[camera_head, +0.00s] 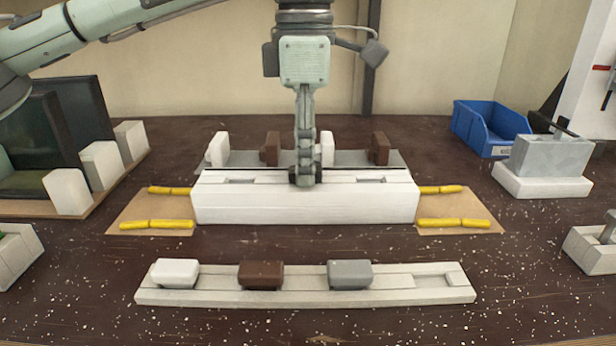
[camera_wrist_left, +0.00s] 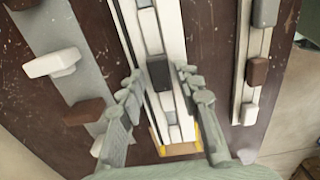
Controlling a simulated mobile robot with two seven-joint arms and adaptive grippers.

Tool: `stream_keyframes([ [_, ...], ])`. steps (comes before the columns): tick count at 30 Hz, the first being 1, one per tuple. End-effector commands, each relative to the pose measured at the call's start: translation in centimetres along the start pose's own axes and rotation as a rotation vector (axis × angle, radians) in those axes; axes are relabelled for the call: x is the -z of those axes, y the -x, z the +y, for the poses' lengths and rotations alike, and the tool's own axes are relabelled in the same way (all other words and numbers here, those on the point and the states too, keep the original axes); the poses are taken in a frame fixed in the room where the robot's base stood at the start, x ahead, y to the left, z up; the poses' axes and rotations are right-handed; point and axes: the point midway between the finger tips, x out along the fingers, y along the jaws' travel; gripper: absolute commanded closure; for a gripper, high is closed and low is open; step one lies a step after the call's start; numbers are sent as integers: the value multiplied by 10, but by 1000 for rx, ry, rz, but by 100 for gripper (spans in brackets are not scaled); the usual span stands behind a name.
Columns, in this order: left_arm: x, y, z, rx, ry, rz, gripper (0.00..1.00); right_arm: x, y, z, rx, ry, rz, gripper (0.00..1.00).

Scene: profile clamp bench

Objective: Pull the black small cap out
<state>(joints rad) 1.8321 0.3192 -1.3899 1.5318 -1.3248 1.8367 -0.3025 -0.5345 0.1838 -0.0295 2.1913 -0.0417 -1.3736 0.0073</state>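The white profile block (camera_head: 250,205) lies across the middle of the bench and also shows as a pale strip in the wrist view (camera_wrist_left: 176,40). The black small cap (camera_wrist_left: 158,73) sits on its top slot line. My left gripper (camera_wrist_left: 160,84) points down over the block. Its fingers are open, one on each side of the cap, with gaps visible between fingers and cap. In the head view my left gripper (camera_head: 305,178) hides most of the cap; dark edges show beside the fingertip. My right gripper is not in view.
A front rail (camera_head: 410,285) holds a white cap (camera_head: 175,273), a brown cap (camera_head: 261,274) and a grey cap (camera_head: 350,273). Behind the block stand white and brown caps on a grey plate (camera_head: 350,159). A blue bin (camera_head: 490,128) stands back right.

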Motion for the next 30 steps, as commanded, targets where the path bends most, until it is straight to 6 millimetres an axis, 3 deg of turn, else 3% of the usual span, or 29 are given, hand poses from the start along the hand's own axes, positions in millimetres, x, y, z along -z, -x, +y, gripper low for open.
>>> stream_keyframes([
  [3,0,0,0,0,0,0,69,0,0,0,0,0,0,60],
  [11,0,0,0,0,0,0,100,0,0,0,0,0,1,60],
  [30,0,7,0,-1,0,-1,100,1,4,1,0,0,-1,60],
])
